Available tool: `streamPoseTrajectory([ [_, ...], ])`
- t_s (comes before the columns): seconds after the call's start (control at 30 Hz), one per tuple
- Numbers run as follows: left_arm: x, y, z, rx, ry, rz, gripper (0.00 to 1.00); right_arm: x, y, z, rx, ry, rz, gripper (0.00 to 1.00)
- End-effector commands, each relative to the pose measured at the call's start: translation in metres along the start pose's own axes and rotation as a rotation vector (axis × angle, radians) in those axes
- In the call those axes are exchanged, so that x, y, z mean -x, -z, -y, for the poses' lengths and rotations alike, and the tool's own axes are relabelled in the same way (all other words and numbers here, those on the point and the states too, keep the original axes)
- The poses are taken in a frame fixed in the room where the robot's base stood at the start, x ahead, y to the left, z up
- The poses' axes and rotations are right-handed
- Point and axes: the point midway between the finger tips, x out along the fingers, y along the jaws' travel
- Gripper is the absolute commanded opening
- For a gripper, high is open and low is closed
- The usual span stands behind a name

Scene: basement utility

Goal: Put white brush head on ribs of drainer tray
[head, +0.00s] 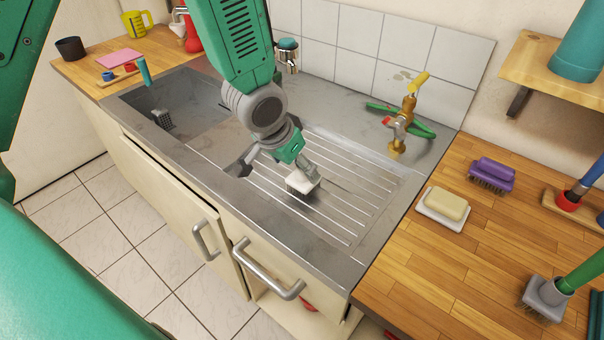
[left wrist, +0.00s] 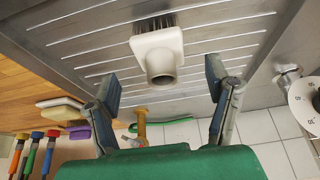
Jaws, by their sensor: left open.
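The white brush head (head: 304,183) is on the ribs of the drainer tray (head: 345,205), toward the sink-bowl end, with its dark bristles downward in the head view. In the left wrist view the white brush head (left wrist: 158,48) shows its round socket toward me and its bristles at the far side, over the ribs (left wrist: 220,38). My left gripper (head: 277,170) is open just above and beside it. In the left wrist view the open fingers (left wrist: 162,84) are wide apart, with the brush head beyond their tips and nothing between them. My right gripper is not in view.
The sink bowl (head: 195,100) is left of the tray and holds a grey brush (head: 162,119). A brass tap (head: 403,123) stands behind the tray. Soap on a dish (head: 443,207), a purple brush (head: 491,174) and other brushes are on the right worktop. Most ribs are bare.

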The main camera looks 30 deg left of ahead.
Motion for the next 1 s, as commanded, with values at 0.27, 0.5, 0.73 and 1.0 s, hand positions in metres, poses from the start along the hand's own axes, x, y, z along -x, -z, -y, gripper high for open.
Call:
streamPoseTrajectory([
  [0.27,0.041,0.001,0.0,0.001,0.0,-0.001,0.72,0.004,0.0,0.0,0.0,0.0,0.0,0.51],
  [0.5,0.047,0.0,0.0,0.0,0.0,0.001,0.72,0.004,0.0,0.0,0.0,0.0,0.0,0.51],
  [0.73,0.047,0.0,0.0,0.0,0.0,0.001,0.72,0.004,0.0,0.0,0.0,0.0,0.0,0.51],
  [1.0,0.047,0.0,0.0,-0.001,0.0,0.001,0.72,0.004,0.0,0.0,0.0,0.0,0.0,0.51],
])
